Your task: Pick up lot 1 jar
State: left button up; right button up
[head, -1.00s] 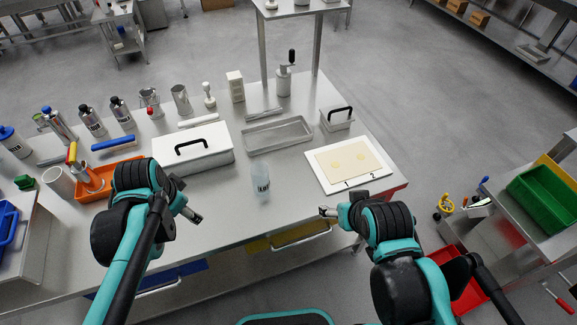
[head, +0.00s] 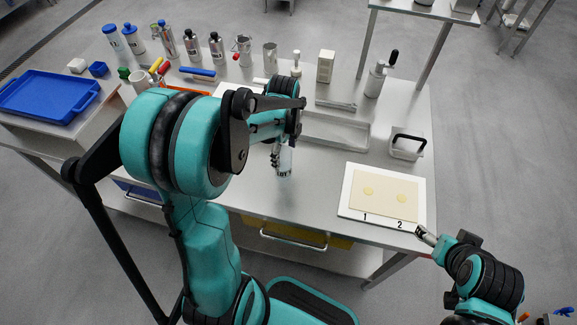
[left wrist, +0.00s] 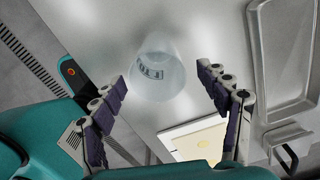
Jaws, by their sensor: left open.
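The lot 1 jar (head: 285,165) is a translucent, pale cup-like jar with a dark printed label, standing near the table's front edge. My left gripper (head: 276,156) is at the jar in the head view and hides part of it. In the left wrist view, the jar (left wrist: 158,85) shows in the gap between the two open fingers, nearer the left one. Neither finger clearly touches it. My right gripper (head: 427,236) is by the front right corner of the table, away from the jar; its opening is too small to tell.
A white board with a dough sheet (head: 385,208) and marks 1 and 2 lies right of the jar. Bottles and tools line the back. A blue tray (head: 48,97) is far left.

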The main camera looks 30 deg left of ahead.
pick_arm(q)
notch_tip(320, 180, down, 6)
jog(key=b, duration=0.3)
jog(key=shift+s+a, duration=0.1)
jog(key=shift+a, duration=0.05)
jog(key=shift+r, duration=0.15)
jog(key=c, duration=1.3)
